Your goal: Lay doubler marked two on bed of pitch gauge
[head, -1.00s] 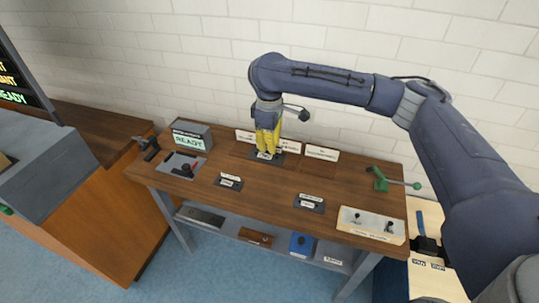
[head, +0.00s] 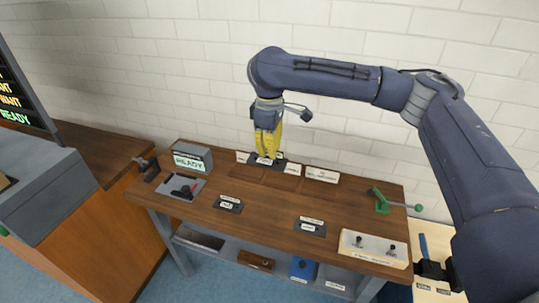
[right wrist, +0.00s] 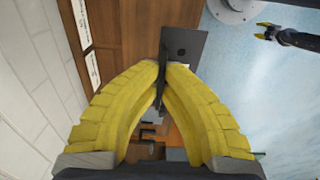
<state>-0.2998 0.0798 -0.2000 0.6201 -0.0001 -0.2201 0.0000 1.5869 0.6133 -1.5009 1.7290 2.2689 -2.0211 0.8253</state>
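My right gripper (head: 266,156) is shut on a dark flat doubler (head: 280,162) with a white label too small to read, held above the back of the workbench. In the right wrist view the yellow fingertips (right wrist: 163,76) pinch it, and the dark plate (right wrist: 185,44) extends past them. The pitch gauge seems to be the grey box (head: 192,157) reading READY and the grey bed (head: 181,188) with a dark and red part before it, at the bench's left. My left gripper (right wrist: 263,31) shows small in the right wrist view, its yellow tips apart, empty.
Two dark labelled plates (head: 229,204) (head: 310,226) lie on the bench. A green clamp (head: 382,203) and a pale panel with two knobs (head: 372,248) are at the right. A dark clamp (head: 147,167) stands at the left edge. White signs (head: 322,175) line the back.

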